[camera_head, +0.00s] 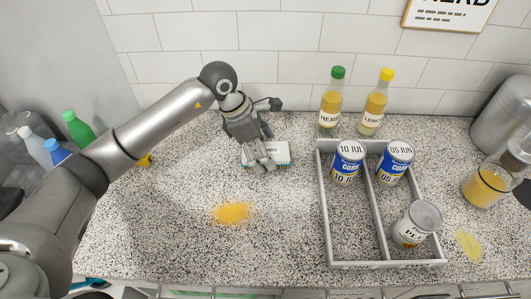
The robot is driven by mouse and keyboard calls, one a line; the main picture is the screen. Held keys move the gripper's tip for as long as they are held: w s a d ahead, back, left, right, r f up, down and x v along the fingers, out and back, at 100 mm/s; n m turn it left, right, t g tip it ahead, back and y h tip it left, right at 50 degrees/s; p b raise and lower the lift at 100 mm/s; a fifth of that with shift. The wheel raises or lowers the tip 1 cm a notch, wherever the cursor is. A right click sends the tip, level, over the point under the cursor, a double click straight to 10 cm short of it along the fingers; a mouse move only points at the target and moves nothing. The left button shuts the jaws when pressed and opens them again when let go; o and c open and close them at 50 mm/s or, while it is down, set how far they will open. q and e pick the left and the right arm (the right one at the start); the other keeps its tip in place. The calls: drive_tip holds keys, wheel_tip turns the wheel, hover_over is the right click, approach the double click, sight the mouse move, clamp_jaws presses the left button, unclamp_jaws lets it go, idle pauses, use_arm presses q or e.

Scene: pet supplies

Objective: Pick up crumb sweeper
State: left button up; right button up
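The crumb sweeper looks to be the small white block with dark lettering and a bluish edge (280,154) on the speckled counter, near the back wall. My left gripper (260,166) reaches down over its left part and hides that side. The fingers overlap the block in the picture; I cannot tell whether they touch it or are closed around it. My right gripper is not in view.
Orange crumbs (233,213) lie in front of the block. A grey divided tray (349,265) holds two blue cans and a white-labelled jar. Two bottles (331,106) stand behind it. A jar of yellow liquid (485,187) is at right. Several bottles crowd the left.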

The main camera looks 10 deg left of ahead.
use_arm(q)
drive_tip(key=c, duration=1)
drive_tip(key=shift+o, duration=0.2)
drive_tip(key=shift+r, duration=0.15)
drive_tip(key=shift+r+b, duration=0.45)
drive_tip(key=shift+r, duration=0.15)
drive_tip(key=s+a+r, duration=0.1)
drive_tip(key=r, duration=0.1)
drive_tip(key=s+a+r+b, duration=0.1)
drive_tip(key=r, duration=0.1)
drive_tip(key=s+a+r+b, duration=0.1)
drive_tip(key=r, duration=0.2)
drive_tip(key=shift+s+a, duration=0.1)
drive_tip(key=shift+a, duration=0.1)
drive_tip(key=s+a+r+b, duration=0.2)
drive_tip(key=s+a+r, duration=0.2)
drive_tip(key=s+a, duration=0.2)
drive_tip(key=shift+s+a+r, duration=0.25)
drive_tip(key=shift+s+r, duration=0.05)
drive_tip(key=shift+s, duration=0.15)
